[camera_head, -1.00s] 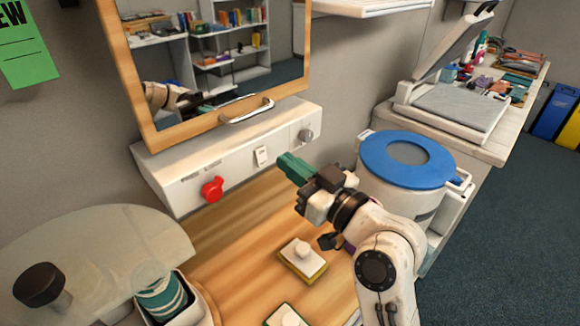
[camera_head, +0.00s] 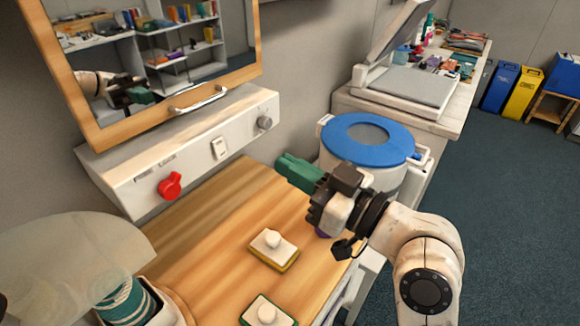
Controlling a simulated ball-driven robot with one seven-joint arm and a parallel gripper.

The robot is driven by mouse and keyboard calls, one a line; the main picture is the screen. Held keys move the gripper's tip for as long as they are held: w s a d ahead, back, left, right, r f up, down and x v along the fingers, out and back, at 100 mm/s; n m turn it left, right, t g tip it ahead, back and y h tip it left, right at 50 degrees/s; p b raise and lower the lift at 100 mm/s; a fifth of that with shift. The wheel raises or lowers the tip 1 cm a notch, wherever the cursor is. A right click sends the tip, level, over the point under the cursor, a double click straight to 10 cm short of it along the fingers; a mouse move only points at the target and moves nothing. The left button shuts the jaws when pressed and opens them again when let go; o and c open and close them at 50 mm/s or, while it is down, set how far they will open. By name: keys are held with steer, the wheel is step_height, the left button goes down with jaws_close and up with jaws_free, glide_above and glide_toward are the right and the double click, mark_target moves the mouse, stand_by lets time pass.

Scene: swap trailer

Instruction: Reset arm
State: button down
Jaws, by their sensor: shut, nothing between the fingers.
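My gripper (camera_head: 287,166) is at the end of my white arm. Its green fingers point up and left, above the right part of the wooden worktop (camera_head: 190,240). The fingers are together with nothing between them. The gripper appears in front of the grey wall and left of the blue-lidded bin. It seems to touch nothing, though its exact height above the worktop is hard to tell. A faint reflection of the arm and green fingers (camera_head: 140,95) shows in the mirror-like panel.
A white panel with a red knob (camera_head: 170,186) backs the worktop. Two sponge-like blocks with white knobs, one yellow-edged (camera_head: 273,249) and one green-edged (camera_head: 268,312), lie on it. A blue-lidded white bin (camera_head: 368,140) stands right behind the gripper. Open floor (camera_head: 510,200) lies right.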

steer(key=s+d+f+m+g+h, duration=0.25)
steer(key=s+d+f+h, duration=0.35)
steer(key=f, duration=0.5)
steer(key=s+d+f+m+g+h, duration=0.1)
steer(key=d+f+m+h, duration=0.3)
steer(key=d+f, duration=0.6)
steer(key=s+d+f+m+g+h, duration=0.2)
steer(key=s+d+f, duration=0.3)
steer(key=s, duration=0.6)
steer(key=s+d+f+m+g+h, duration=0.2)
steer(key=s+d+f+g, duration=0.3)
steer(key=s+f, duration=0.5)
steer(key=shift+s+h, duration=0.65)
steer(key=shift+h, duration=0.05)
steer(key=c, duration=1.8)
jaws_free()
steer(key=shift+g, duration=0.25)
